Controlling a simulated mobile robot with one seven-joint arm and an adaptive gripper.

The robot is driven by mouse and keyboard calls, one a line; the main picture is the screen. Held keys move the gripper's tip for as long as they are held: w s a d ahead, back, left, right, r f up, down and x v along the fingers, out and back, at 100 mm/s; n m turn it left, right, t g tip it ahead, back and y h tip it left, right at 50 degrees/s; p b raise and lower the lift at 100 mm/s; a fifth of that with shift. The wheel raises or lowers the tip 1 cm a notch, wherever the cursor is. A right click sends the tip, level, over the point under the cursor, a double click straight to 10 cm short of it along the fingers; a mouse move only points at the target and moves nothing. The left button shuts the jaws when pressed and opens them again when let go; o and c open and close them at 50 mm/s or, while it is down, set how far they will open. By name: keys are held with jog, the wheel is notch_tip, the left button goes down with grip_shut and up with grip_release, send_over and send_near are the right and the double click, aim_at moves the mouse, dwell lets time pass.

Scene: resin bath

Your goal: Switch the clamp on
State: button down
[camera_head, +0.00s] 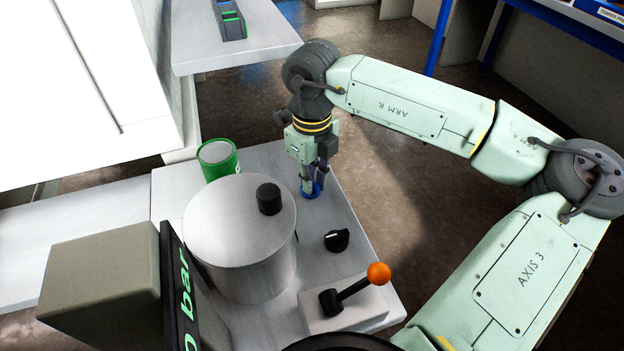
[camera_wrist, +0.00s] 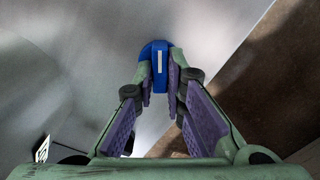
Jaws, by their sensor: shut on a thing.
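A blue knob (camera_head: 311,190) with a white mark sits on the light grey bench top near its right edge. It also shows in the wrist view (camera_wrist: 158,52), with the white mark running up and down the picture. My gripper (camera_head: 309,180) points down from above and is shut on the blue knob, one finger on either side; the fingers partly hide it. In the wrist view my gripper (camera_wrist: 163,82) has its purple-padded fingertips at the knob. No label naming the clamp can be read.
A black knob (camera_head: 337,240) and an orange-ball lever (camera_head: 378,273) stand nearer on the bench (camera_head: 345,212). A metal cylinder (camera_head: 240,230) with a black cap and a green can (camera_head: 218,160) are to the left. A display (camera_head: 186,300) shows green "bar" lettering. Floor is clear to the right.

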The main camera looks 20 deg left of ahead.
jog(key=c, duration=1.7)
grip_release()
jog(key=shift+o, duration=0.2)
jog(key=shift+r, duration=0.15)
notch_tip(320, 180, up, 12)
